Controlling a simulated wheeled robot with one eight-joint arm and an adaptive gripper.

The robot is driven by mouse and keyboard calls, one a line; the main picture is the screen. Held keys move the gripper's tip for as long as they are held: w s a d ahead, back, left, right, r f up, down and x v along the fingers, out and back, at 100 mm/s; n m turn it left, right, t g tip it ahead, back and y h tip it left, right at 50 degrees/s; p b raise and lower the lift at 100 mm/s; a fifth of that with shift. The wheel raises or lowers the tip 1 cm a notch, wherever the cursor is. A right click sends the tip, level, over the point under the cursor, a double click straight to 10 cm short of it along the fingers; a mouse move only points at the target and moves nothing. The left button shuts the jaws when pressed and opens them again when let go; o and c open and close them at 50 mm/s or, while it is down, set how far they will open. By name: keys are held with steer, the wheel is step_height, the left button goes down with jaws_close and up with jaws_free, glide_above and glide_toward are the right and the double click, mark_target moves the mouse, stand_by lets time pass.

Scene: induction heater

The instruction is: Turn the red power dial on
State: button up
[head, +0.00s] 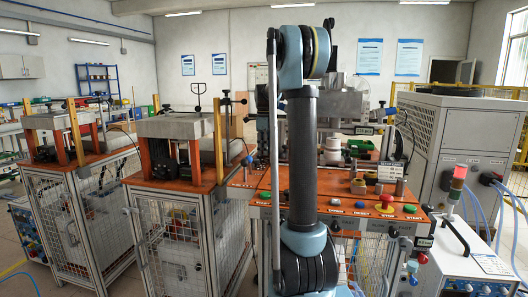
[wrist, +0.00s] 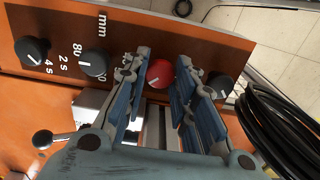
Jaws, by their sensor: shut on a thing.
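The red power dial (wrist: 160,73) is on the dark strip of the orange panel in the wrist view. A short white mark on it points to the lower left. My gripper (wrist: 164,72) has its two blue-padded fingers on either side of the dial and is shut on it. The fingers cover part of the dial's surroundings and some of the panel's printed marks. In the head view my arm stands in the middle and hides the gripper; I cannot make out the red dial there.
Black dials (wrist: 95,62) sit left of the red one, and another black dial (wrist: 220,85) is close beside the right finger. A coil of black cable (wrist: 278,120) lies at the right. In the head view, an orange-topped bench with colored buttons (head: 386,209) stands ahead.

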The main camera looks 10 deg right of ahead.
steer(key=o, duration=0.8)
